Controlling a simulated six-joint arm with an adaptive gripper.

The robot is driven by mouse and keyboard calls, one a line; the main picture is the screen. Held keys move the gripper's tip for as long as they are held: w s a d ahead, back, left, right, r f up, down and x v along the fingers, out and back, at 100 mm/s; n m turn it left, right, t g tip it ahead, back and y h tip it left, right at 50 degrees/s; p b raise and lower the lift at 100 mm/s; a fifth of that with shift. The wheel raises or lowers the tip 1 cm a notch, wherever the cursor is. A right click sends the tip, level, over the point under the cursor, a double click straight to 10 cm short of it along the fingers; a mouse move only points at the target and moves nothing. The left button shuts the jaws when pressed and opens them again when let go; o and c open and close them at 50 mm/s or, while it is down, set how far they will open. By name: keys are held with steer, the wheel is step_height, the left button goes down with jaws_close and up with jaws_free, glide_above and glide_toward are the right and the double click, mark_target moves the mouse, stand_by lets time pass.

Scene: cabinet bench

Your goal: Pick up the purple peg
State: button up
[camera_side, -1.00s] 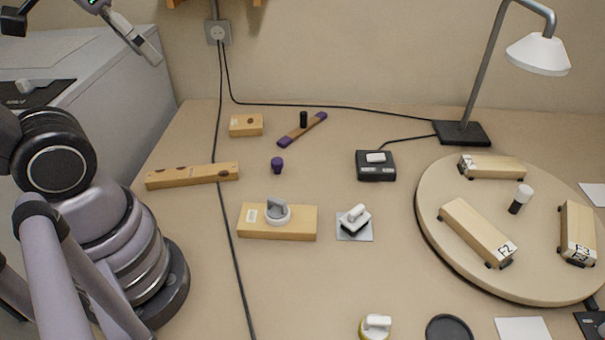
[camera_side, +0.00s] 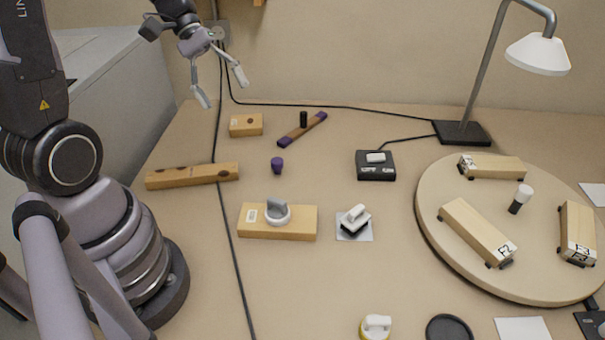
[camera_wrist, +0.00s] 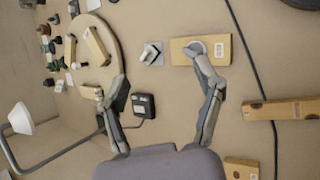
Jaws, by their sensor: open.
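The purple peg (camera_side: 277,165) stands on the bench in the side view, between the long wooden block with holes and the black box. I cannot make it out in the wrist view, where my fingers and palm may cover it. My gripper (camera_side: 222,92) is open and empty. It hangs high above the back left of the bench, above and left of the peg and well apart from it. In the wrist view my gripper (camera_wrist: 165,112) shows its two fingers spread wide with nothing between them.
Near the peg are a long wooden block (camera_side: 192,176), a small wooden block (camera_side: 246,125), a purple-ended bar (camera_side: 302,130) with a black peg (camera_side: 304,119), and a wooden block (camera_side: 300,225) with a grey knob. A black box (camera_side: 376,166) and lamp (camera_side: 538,54) stand right.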

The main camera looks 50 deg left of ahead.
steer(key=w+a+f+n+t+h, duration=0.2)
steer(key=w+a+f+n+h, duration=0.15)
steer(key=f+n, duration=0.2)
steer(key=n+t+y, duration=0.3)
steer(key=n+t, duration=0.5)
steer(key=n, duration=0.6)
glide_toward(273, 161)
steer(key=x, duration=0.5)
steer(key=shift+s+d, duration=0.1)
steer(key=shift+d, duration=0.35)
steer(key=shift+y, duration=0.25)
steer(key=x, duration=0.5)
steer(key=shift+w+a+f, duration=0.1)
steer(key=shift+w+f, duration=0.05)
steer(key=shift+w, duration=0.4)
steer(key=c, duration=1)
